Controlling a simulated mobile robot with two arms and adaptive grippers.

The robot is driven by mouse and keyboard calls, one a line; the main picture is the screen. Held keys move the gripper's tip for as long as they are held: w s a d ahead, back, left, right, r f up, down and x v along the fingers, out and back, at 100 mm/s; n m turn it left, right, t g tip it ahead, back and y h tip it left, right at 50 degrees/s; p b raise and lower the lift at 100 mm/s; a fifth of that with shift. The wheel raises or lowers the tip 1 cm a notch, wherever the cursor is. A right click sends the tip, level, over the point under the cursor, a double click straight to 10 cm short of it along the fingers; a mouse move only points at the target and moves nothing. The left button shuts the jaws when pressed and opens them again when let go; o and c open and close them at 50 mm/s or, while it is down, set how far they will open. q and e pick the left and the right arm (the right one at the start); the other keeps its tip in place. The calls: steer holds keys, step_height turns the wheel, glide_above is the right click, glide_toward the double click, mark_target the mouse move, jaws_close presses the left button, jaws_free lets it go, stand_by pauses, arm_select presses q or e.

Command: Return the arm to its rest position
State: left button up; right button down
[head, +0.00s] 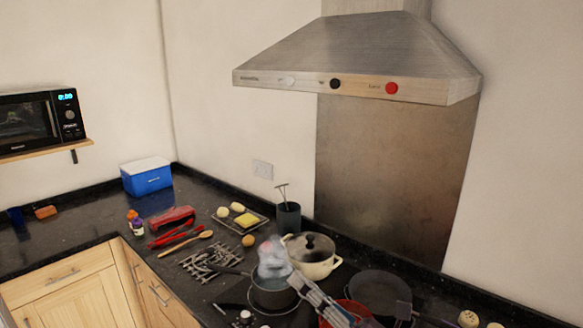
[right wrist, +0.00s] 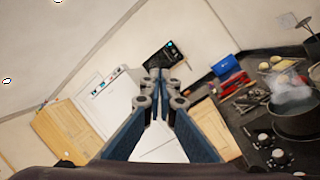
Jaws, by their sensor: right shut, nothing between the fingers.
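My right gripper (head: 295,279) comes in from the bottom right of the head view, with its fingertips at the right rim of a dark saucepan (head: 272,300) as seen there; I cannot tell whether they touch. In the right wrist view its blue fingers (right wrist: 158,78) run forward and meet at the tips, with nothing between them. The saucepan (right wrist: 297,122) stands to the right there, apart from the fingers. My left gripper is not in view.
Steam hides part of the saucepan. A lidded cream pot (head: 318,268), a dark frying pan (head: 380,287) and a red pan (head: 338,311) crowd the hob. An extractor hood (head: 370,55) hangs above. The counter is freer near the blue box (head: 147,180).

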steer(key=w+d+f+m+t+h, duration=0.35)
steer(key=d+f+m+h, duration=0.7)
steer(key=m, duration=0.85)
steer(key=s+d+f+m+g+h, duration=0.4)
steer(key=s+d+f+m+h, duration=0.15)
steer(key=f+m, duration=0.2)
steer(key=s+d+f+m+g, duration=0.1)
steer(key=s+f+m+g, duration=0.4)
steer(key=s+f, duration=0.5)
steer(key=s+d+f+m+g, duration=0.2)
steer(key=s+f+m+g, duration=0.4)
steer(key=s, duration=0.7)
step_height(320, 180, down, 32)
steer(key=s+n+b, duration=0.1)
steer(key=n+b, duration=0.1)
steer(key=b, duration=0.6)
steer(key=s+d+f+b, duration=0.1)
steer(key=s+f+b, duration=0.2)
steer(key=s+f, duration=0.6)
steer(key=s+d+f+g+b, duration=0.1)
steer(key=s+f+b, duration=0.2)
steer(key=s+f, duration=0.5)
step_height(320, 180, down, 8)
steer(key=shift+s+d+f+b, duration=0.15)
steer(key=shift+s+d+b, duration=0.15)
steer(key=shift+s+b, duration=0.1)
